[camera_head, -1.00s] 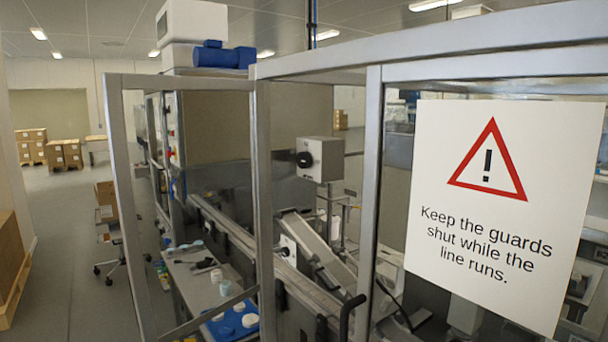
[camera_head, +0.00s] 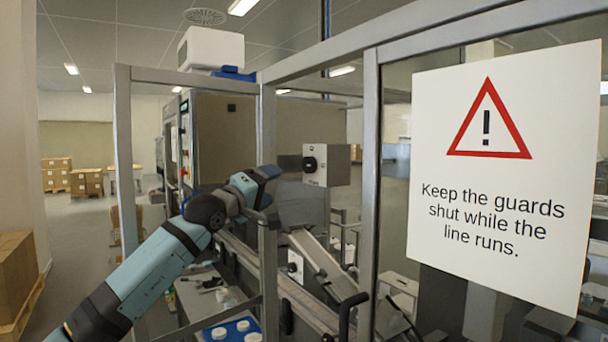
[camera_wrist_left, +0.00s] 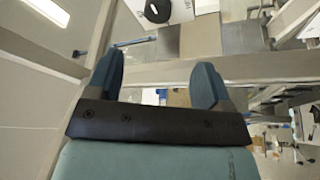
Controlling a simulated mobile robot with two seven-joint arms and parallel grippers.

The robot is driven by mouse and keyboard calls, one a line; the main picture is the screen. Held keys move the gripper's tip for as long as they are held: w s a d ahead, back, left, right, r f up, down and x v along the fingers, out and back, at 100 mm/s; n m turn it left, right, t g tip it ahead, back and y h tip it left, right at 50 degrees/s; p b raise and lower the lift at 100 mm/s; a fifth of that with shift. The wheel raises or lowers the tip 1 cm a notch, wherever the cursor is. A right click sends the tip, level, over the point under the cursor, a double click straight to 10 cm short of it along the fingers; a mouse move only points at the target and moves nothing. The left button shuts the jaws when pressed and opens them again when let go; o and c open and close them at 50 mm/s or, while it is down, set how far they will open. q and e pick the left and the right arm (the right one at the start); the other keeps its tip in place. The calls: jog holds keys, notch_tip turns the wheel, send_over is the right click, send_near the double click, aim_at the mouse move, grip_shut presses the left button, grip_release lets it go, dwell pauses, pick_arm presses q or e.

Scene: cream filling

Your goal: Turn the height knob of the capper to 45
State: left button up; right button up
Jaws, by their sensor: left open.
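A grey box (camera_head: 338,165) with a black round knob (camera_head: 310,164) on its light face stands inside the guard frame, in the middle of the head view. The label and scale by the knob are too small to read. The knob also shows at the top of the left wrist view (camera_wrist_left: 157,10), beyond the fingertips. My left gripper (camera_head: 268,172) is left of the box, by a guard post, with a gap to the knob. In the left wrist view its two blue fingers (camera_wrist_left: 157,75) are spread, with nothing between them. My right gripper is not in view.
A guard post (camera_head: 267,125) and top rail (camera_head: 420,38) frame the opening. A warning sign (camera_head: 500,180) hangs at right. A smaller dial on a white plate (camera_head: 295,267) sits lower down. A blue tray (camera_head: 230,330) lies on the bench below.

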aim_at(306, 165)
pick_arm(q)
jog(key=p+x, duration=0.1)
jog(key=x, duration=0.3)
jog(key=p+x, duration=0.1)
jog(key=x, duration=0.3)
jog(key=p+x, duration=0.1)
jog(key=x, duration=0.3)
jog(key=shift+w+r, duration=0.1)
jog(key=shift+r, duration=0.2)
jog(key=shift+x, duration=0.85)
jog(key=shift+p, duration=0.3)
jog(key=c, duration=0.9)
